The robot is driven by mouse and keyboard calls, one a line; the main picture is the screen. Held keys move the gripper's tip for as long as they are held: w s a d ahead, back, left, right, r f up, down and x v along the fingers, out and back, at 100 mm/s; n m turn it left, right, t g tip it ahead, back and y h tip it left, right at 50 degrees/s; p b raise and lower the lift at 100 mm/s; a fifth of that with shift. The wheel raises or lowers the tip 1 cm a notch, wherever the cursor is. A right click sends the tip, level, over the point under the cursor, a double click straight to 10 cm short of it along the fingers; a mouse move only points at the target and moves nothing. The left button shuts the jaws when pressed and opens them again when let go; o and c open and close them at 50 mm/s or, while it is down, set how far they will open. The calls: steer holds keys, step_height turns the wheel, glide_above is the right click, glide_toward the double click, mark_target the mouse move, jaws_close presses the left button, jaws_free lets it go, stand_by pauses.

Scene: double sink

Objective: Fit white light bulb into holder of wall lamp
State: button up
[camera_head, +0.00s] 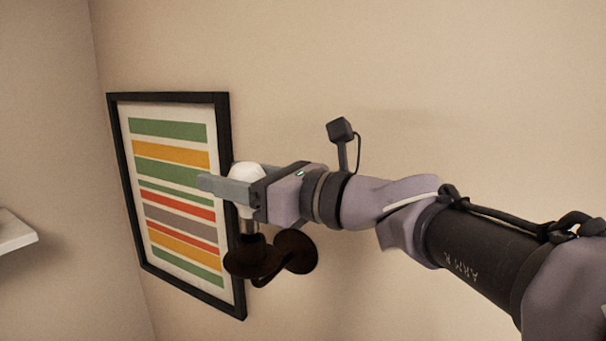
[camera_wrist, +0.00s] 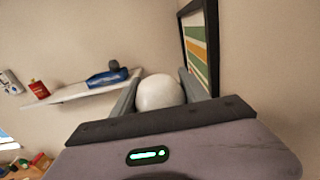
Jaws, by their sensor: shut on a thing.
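My gripper (camera_head: 228,186) is shut on the white light bulb (camera_head: 247,171). The bulb's rounded top sticks up above the fingers, and a metallic base (camera_head: 247,227) shows below them. The dark brown wall lamp (camera_head: 297,252) is on the wall, with its cup-shaped holder (camera_head: 246,258) directly below the bulb. The bulb's base meets the top of the holder in the head view; how deep it sits I cannot tell. In the wrist view the bulb (camera_wrist: 159,92) is between the two fingers of my gripper (camera_wrist: 158,85), and the lamp is hidden.
A framed striped picture (camera_head: 119,185) hangs on the wall just behind and left of the lamp, close to the fingers. A white shelf (camera_wrist: 75,97) with a blue bottle (camera_wrist: 107,77) and a red item (camera_wrist: 39,89) is on the other wall. The wall above is bare.

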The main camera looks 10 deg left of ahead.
steer(key=shift+f+b, duration=1.45)
steer(key=shift+f, duration=0.3)
steer(key=o, duration=1.1)
steer(key=shift+c, duration=0.2)
steer(key=shift+d, duration=0.1)
steer(key=b+v, duration=0.3)
steer(key=v, duration=1.4)
steer(key=shift+d, duration=0.1)
